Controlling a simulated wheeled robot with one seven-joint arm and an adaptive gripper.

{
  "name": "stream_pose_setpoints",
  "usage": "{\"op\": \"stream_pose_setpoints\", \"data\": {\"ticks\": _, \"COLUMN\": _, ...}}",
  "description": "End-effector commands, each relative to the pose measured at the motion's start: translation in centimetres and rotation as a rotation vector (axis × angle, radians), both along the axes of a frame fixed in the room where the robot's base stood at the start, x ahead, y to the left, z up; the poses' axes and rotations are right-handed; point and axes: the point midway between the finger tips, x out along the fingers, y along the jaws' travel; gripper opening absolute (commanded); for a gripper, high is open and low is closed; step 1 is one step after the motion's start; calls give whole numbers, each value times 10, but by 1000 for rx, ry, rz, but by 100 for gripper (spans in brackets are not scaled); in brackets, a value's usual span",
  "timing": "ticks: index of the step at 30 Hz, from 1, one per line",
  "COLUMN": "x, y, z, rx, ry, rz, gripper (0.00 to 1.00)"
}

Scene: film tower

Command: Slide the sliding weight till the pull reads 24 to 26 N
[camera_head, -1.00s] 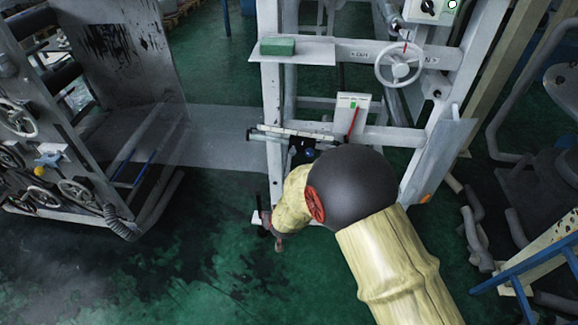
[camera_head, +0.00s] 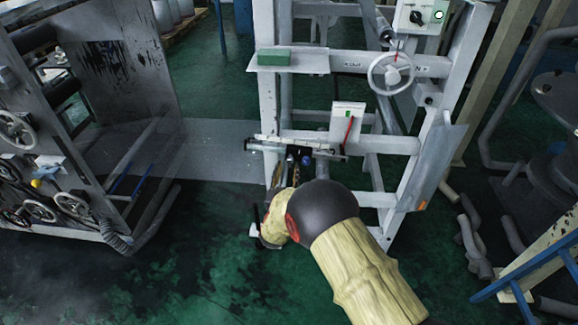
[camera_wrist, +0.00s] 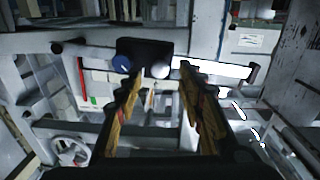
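The sliding weight, a dark block (camera_head: 298,154), sits on a pale horizontal bar (camera_head: 268,147) low on the white frame. In the wrist view the weight (camera_wrist: 146,50) carries a blue knob and a silver knob. My gripper (camera_wrist: 160,74) is open, its two yellowish fingers pointing at the weight, with the silver knob showing between the tips. I cannot tell whether they touch it.
A white handwheel (camera_head: 391,73) and a switch box (camera_head: 422,17) are on the frame above right. A roller machine (camera_head: 110,75) stands left. Green floor is open in front.

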Motion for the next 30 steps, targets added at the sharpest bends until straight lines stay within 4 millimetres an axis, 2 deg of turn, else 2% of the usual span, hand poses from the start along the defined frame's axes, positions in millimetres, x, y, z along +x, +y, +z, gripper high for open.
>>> {"op": "stream_pose_setpoints", "data": {"ticks": 3, "x": 19, "y": -3, "z": -2, "rx": 0, "ry": 0, "rz": -1, "gripper": 39}}
{"op": "stream_pose_setpoints", "data": {"ticks": 9, "x": 37, "y": -4, "z": -1, "rx": 0, "ry": 1, "rz": 0, "gripper": 39}}
{"op": "stream_pose_setpoints", "data": {"ticks": 19, "x": 40, "y": -4, "z": 0, "rx": 0, "ry": 1, "rz": 1, "gripper": 39}}
{"op": "stream_pose_setpoints", "data": {"ticks": 30, "x": 40, "y": -4, "z": 0, "rx": 0, "ry": 1, "rz": 1, "gripper": 18}}
